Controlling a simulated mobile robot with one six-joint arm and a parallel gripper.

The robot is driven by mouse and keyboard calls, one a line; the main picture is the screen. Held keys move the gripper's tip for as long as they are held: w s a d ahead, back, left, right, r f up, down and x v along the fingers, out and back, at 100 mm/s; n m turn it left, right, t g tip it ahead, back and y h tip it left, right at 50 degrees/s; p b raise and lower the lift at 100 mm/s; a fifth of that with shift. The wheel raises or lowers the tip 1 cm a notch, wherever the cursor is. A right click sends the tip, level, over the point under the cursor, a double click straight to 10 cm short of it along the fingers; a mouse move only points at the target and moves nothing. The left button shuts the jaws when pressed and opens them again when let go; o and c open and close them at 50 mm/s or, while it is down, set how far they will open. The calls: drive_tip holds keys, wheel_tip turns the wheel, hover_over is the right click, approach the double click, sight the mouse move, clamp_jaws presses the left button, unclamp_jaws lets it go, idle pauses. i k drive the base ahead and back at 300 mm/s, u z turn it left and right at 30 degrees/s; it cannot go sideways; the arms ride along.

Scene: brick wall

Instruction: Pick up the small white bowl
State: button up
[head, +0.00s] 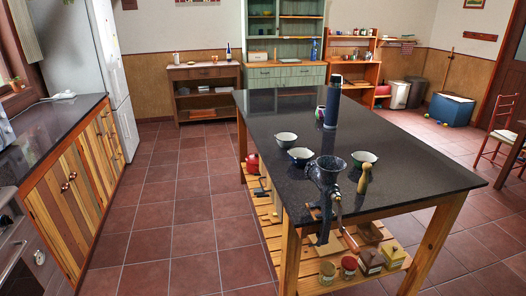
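Three small bowls stand on the dark top of the kitchen island (410,165) in the head view. One bowl (286,140) is at the back left, a darker one (301,157) is just in front of it, and a greenish one (364,160) is to the right. All have pale insides and darker outsides. No bowl is plainly white all over, so I cannot tell which is the small white bowl. My gripper is not in view.
A dark grinder (326,178) with a wooden handle is at the island's near edge, in front of the bowls. A tall dark blue cylinder (333,104) stands behind them. The tiled floor (175,215) left of the island is clear up to the counter (48,130).

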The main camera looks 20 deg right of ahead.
sight(285, 139)
drive_tip(key=u, duration=0.05)
drive_tip(key=k, duration=0.45)
drive_tip(key=u, duration=0.85)
drive_tip(key=i, duration=0.95)
drive_tip(key=u, duration=0.55)
drive_tip(key=i, duration=0.9)
drive_tip(key=z, duration=0.65)
drive_tip(key=i, duration=1.1)
drive_tip(key=z, duration=0.6)
